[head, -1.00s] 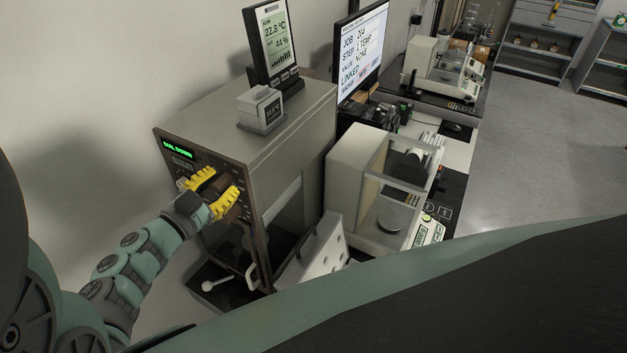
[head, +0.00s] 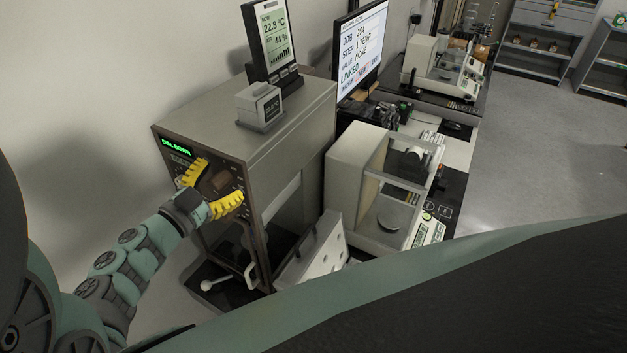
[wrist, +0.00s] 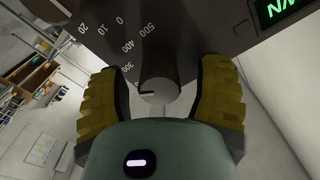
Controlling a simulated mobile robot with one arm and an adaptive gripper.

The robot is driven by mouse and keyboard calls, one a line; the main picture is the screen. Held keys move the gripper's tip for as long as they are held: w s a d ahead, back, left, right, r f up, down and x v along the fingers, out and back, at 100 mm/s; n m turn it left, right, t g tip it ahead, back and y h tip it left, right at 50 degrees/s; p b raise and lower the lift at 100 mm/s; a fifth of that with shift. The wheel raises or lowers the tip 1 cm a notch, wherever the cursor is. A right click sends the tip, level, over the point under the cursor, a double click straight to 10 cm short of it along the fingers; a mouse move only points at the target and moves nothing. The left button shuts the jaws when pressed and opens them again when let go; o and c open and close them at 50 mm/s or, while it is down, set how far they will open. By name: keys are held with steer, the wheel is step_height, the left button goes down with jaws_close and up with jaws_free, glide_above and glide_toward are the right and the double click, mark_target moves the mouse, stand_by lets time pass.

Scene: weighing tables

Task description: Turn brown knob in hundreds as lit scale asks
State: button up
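The brown knob (head: 218,181) is on the dark front panel (head: 247,180) of the grey cabinet. In the wrist view the knob (wrist: 160,88) is between my gripper's yellow fingers, with a gap on each side. My gripper (head: 211,189) is open around it; it also shows in the wrist view (wrist: 162,88). A dark mark on the knob's face points leftward in the wrist view. Beside it a printed scale (wrist: 134,47) reads 500, 400, 300; lower figures are partly hidden. A lit green display (head: 176,147) on the panel reads "DIAL DOWN".
A neighbouring scale (wrist: 101,29) shows 0, 10, 20. A monitor (head: 362,45) shows job text. A small display (head: 270,35) and a grey box (head: 260,104) stand on the cabinet (head: 285,100). A glass-sided balance (head: 355,165) stands to the right. A white handle (head: 252,276) juts out below the panel.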

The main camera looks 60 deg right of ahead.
steer(key=shift+a, duration=0.1)
steer(key=a, duration=1.1)
steer(key=shift+s+a, duration=0.4)
steer(key=shift+s, duration=0.05)
